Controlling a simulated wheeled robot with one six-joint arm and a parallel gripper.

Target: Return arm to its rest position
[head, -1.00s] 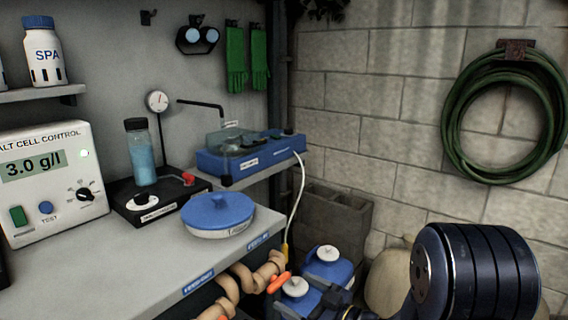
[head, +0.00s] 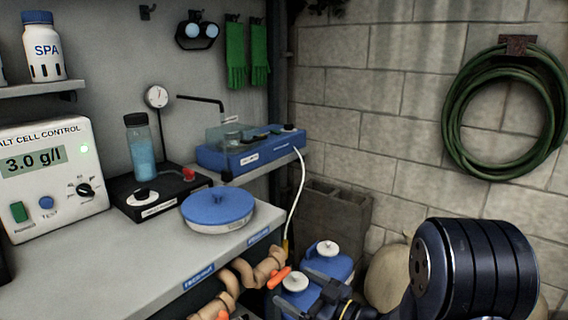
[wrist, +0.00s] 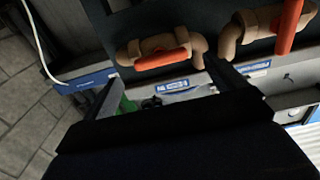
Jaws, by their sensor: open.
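My gripper (wrist: 168,86) is open in the wrist view, with one dark finger on each side and nothing between the tips. In the head view, my gripper (head: 332,291) is low at the bottom, in front of blue containers with white caps and to the right of the bench front. My dark arm joint fills the lower right corner there. In the wrist view, tan pipes with orange handles (wrist: 163,58) appear just beyond the fingers. I cannot tell the exact gap between them.
The grey bench (head: 150,258) holds a blue-lidded round container (head: 218,208), a stirrer with a blue bottle (head: 140,150) and a salt cell control box (head: 50,175). Blue containers (head: 325,262) stand beside the bench. A green hose (head: 455,120) hangs on the block wall.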

